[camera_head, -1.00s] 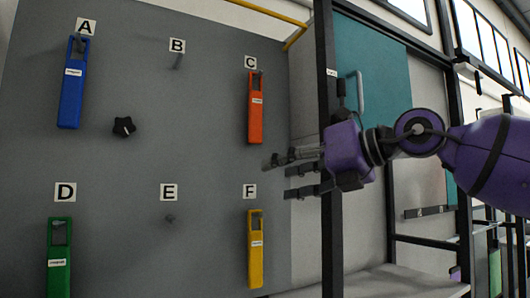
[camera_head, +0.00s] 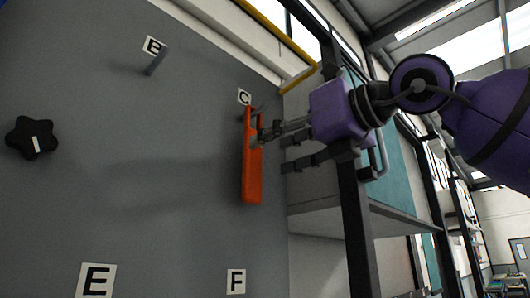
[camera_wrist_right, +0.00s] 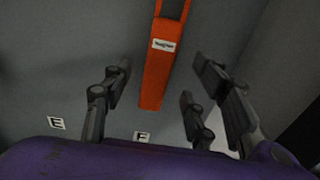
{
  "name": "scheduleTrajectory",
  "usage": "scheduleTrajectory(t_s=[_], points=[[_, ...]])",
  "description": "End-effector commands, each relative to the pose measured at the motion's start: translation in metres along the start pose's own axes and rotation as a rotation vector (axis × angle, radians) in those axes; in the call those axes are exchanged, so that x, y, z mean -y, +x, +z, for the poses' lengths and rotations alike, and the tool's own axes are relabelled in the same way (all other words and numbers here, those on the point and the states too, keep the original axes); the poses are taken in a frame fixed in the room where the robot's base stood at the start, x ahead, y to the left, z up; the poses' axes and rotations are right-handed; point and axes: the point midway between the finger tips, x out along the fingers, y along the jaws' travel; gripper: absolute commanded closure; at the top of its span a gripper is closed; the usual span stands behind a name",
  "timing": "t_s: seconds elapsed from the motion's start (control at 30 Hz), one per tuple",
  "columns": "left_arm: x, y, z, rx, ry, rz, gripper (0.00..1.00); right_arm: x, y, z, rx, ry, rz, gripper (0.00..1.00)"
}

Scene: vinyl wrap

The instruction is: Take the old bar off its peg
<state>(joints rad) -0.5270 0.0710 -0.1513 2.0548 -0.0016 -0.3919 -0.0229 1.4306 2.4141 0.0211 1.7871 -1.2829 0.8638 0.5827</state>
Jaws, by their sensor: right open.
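An orange-red bar (camera_head: 252,165) hangs upright under label C (camera_head: 244,96) on the grey panel. Its upper end is partly covered by a finger of my right gripper (camera_head: 274,148). The same bar (camera_wrist_right: 157,75), with a white sticker and a slot at its top, shows in the right wrist view. There the fingers of my right gripper (camera_wrist_right: 163,85) are spread apart, with the bar running between them farther off. The gripper is open and holds nothing; whether it touches the bar I cannot tell. My left gripper is not in view.
An empty peg (camera_head: 156,62) juts from the panel at the upper left, and a black star knob (camera_head: 32,137) sits at the far left. Label F (camera_head: 236,281) is below the bar. A black upright post (camera_head: 356,225) stands right of the panel, under my right arm.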

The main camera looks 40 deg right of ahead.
Motion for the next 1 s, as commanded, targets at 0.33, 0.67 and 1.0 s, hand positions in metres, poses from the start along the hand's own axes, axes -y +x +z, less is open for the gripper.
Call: scheduleTrajectory(t_s=[0.33, 0.67, 1.0], points=[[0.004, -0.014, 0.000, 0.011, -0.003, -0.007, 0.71, 0.000, 0.050, 0.001, -0.003, 0.002, 0.000, 0.47], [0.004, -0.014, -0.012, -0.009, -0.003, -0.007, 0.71, 0.000, 0.071, 0.000, 0.000, 0.002, 0.001, 0.47], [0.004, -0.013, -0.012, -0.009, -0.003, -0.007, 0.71, 0.000, 0.072, -0.001, -0.001, 0.002, 0.002, 0.59]])
